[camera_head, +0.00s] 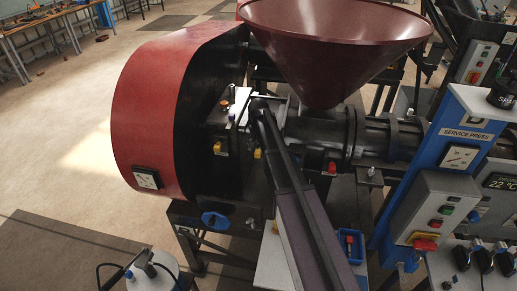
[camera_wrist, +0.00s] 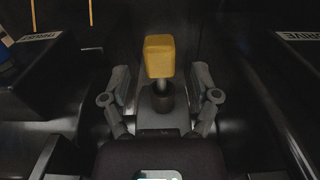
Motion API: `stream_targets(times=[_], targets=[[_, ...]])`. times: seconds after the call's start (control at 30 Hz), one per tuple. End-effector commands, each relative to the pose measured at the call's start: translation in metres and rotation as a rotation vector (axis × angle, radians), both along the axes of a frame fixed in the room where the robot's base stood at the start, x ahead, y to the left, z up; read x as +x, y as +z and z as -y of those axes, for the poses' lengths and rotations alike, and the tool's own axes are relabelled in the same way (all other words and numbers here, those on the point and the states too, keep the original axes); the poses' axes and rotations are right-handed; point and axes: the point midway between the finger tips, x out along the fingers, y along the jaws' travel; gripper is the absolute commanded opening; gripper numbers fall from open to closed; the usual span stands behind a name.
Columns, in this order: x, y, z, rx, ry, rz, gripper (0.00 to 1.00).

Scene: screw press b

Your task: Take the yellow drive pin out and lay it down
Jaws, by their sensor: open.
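The yellow drive pin (camera_wrist: 160,57) stands upright in the wrist view, with a block-shaped yellow head and a short metal shank. The shank goes into a dark round collar (camera_wrist: 160,98); its lower part is hidden there. My gripper (camera_wrist: 161,83) is open, with one finger on each side of the pin and visible gaps to it. The fingertips appear around the level of the lower head and shank; I cannot tell their exact depth. In the head view, small yellow parts show near the end of my arm, but I cannot tell which is the drive pin.
In the head view, a red guard (camera_head: 150,110) stands left, a dark red hopper (camera_head: 335,25) rises behind my arm, and a blue control post (camera_head: 455,140) stands right.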

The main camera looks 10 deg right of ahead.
Motion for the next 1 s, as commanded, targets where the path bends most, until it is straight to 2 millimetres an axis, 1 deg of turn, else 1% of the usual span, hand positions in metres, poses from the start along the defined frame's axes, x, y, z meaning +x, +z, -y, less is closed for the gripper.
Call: stream_targets(times=[0.03, 0.2, 0.63, 0.67, 0.7, 0.77, 0.8, 0.87, 0.9, 0.93, 1.0], targets=[[0.0, -0.0062, -0.0001, 0.0, 0.0, 0.0, 0.79], [0.0, -0.0119, -0.0002, 0.0, 0.0, 0.0, 0.79], [0.0, -0.0131, -0.0005, 0.0, 0.001, 0.0, 0.79], [0.0, -0.0131, -0.0005, 0.0, 0.001, 0.0, 0.76], [0.0, -0.0131, -0.0006, 0.0, 0.001, 0.0, 0.64], [0.0, -0.0131, -0.0006, 0.0, 0.001, 0.0, 0.46], [0.0, -0.0131, -0.0007, 0.0, 0.001, 0.0, 0.34], [0.0, -0.0131, -0.0008, 0.0, 0.001, 0.0, 0.16], [0.0, -0.0131, -0.0008, 0.0, 0.001, 0.0, 0.04], [0.0, -0.0131, -0.0008, 0.0, 0.001, 0.0, 0.0], [0.0, -0.0131, -0.0008, 0.0, 0.001, 0.0, 0.0]])
